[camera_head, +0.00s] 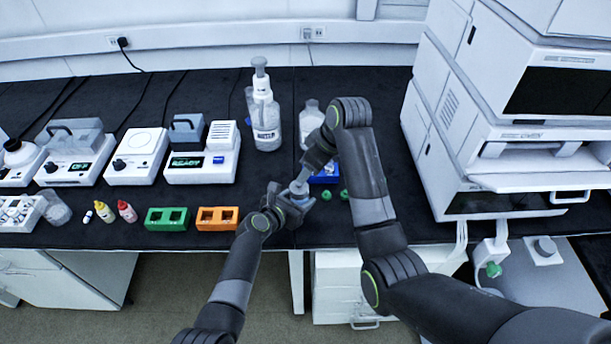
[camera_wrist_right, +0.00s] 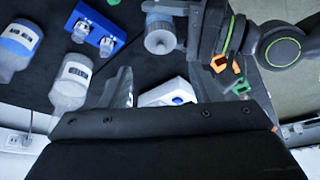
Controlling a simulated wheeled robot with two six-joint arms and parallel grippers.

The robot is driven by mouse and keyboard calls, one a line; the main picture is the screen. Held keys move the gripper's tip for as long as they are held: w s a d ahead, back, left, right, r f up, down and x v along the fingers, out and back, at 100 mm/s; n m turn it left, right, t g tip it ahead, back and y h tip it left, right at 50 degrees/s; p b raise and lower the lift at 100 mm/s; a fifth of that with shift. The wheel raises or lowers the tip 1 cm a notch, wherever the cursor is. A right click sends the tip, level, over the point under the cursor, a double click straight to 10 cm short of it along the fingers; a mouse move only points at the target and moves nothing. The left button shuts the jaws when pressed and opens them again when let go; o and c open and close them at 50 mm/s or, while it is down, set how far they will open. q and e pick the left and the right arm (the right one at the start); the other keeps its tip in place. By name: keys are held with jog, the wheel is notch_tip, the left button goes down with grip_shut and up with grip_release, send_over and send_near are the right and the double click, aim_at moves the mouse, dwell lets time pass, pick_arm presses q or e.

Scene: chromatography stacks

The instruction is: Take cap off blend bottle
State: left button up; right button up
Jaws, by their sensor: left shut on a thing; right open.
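The blend bottle (camera_head: 300,193) is small, with a pale grey top and a bluish band. It stands in my left gripper (camera_head: 292,203), which is shut on it above the bench's front edge. In the right wrist view the bottle's round grey cap (camera_wrist_right: 160,41) faces the camera, between and beyond the fingertips of my right gripper (camera_wrist_right: 160,78). My right gripper is open and empty, with one finger on each side of the line to the cap. It looks apart from the cap. In the head view its fingers (camera_head: 306,172) come down just above the bottle and are partly hidden.
Behind stand a pump bottle (camera_head: 264,120) and a clear bottle (camera_head: 309,122). Green (camera_head: 166,225) and orange (camera_head: 217,225) racks lie left. The chromatography stack (camera_head: 480,130) bounds the right.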

aim_at(297, 182)
jog(key=x, duration=1)
jog(key=shift+f, duration=0.15)
jog(key=shift+c, duration=0.5)
jog(key=c, duration=0.8)
jog(key=shift+o, duration=0.2)
jog(key=shift+r, duration=0.25)
jog(key=shift+r, duration=0.95)
jog(key=shift+r, duration=0.1)
jog(key=shift+r, duration=1.9)
